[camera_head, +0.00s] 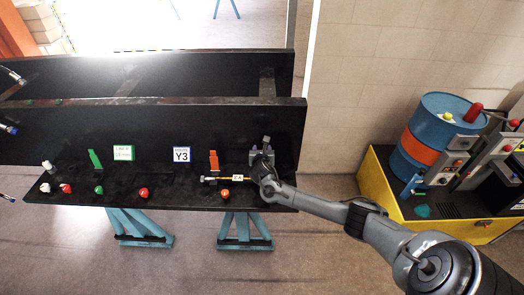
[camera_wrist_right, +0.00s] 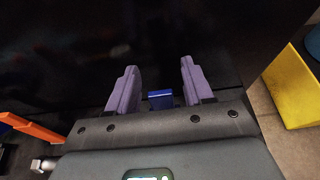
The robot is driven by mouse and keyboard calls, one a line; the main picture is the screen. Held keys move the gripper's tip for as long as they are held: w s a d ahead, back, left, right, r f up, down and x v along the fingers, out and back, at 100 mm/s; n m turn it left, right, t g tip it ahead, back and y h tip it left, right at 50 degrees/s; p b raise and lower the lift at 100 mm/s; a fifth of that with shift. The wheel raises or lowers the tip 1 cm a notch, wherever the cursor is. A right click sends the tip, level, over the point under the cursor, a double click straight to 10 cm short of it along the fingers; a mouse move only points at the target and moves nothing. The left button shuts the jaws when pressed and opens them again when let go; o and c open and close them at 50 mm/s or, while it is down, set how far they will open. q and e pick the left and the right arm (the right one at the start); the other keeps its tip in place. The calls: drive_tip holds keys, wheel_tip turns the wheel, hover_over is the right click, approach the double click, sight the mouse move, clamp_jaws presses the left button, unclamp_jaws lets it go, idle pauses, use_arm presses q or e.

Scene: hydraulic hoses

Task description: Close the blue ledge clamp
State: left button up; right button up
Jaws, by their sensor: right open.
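The blue ledge clamp (camera_wrist_right: 160,99) shows in the right wrist view as a small blue block between the two fingers of my right gripper (camera_wrist_right: 160,84). A dark gap is visible on each side of it, so the fingers seem not to touch it. Its lower part is hidden by the gripper body. In the head view my right gripper (camera_head: 262,155) is at the right end of the black ledge, open, and it hides the blue clamp there. I cannot tell how far the clamp's lever is raised. My left gripper is not in view.
On the ledge (camera_head: 180,198) stand an upright orange clamp (camera_head: 213,160), a green clamp (camera_head: 95,159), a Y3 sign (camera_head: 181,155), a green-edged label (camera_head: 123,153) and several coloured caps. A blue drum (camera_head: 432,130) stands right.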

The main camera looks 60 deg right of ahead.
drive_tip(key=shift+c, duration=0.3)
clamp_jaws()
idle(0.3)
